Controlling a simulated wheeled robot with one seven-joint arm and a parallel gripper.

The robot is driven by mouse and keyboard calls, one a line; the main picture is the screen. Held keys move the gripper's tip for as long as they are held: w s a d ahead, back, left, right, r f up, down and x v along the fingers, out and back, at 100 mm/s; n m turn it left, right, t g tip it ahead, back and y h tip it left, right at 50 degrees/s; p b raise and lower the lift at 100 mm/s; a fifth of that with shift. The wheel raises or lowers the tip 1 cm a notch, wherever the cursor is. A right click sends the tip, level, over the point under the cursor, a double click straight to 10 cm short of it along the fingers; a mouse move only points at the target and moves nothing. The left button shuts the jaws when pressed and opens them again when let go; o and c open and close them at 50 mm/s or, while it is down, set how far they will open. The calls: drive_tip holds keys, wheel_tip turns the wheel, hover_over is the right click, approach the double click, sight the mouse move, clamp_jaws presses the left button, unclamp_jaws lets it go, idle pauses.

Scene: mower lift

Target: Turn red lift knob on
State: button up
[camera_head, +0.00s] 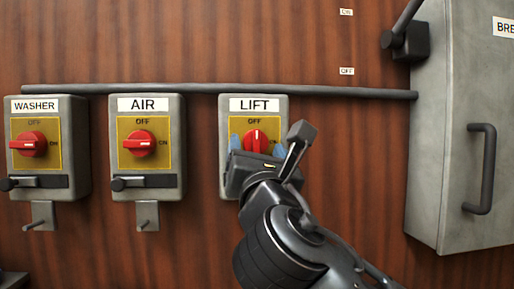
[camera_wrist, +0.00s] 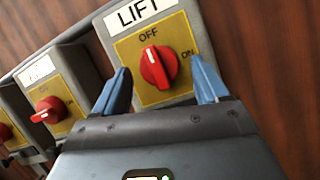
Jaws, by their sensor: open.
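The red lift knob (camera_head: 257,141) sits on a yellow plate on the grey box labelled LIFT (camera_head: 254,104), on the wood wall. Its handle stands upright, pointing to OFF; ON is marked at its right. In the wrist view, the knob (camera_wrist: 158,67) is between and beyond the two blue fingertips, slightly tilted by the camera angle. My gripper (camera_head: 258,147) is open in front of the lower part of the box, one finger on each side of the knob. I see no clear contact. My gripper (camera_wrist: 163,86) hides the lower part of the LIFT box.
The AIR box (camera_head: 146,104) and WASHER box (camera_head: 35,105) are to the left, their red knobs turned sideways toward ON. A conduit (camera_head: 200,88) runs above. A grey breaker cabinet (camera_head: 450,130) with a handle stands out at right. Bare wall lies between LIFT and the cabinet.

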drive_tip(key=shift+c, duration=0.2)
drive_tip(key=c, duration=1)
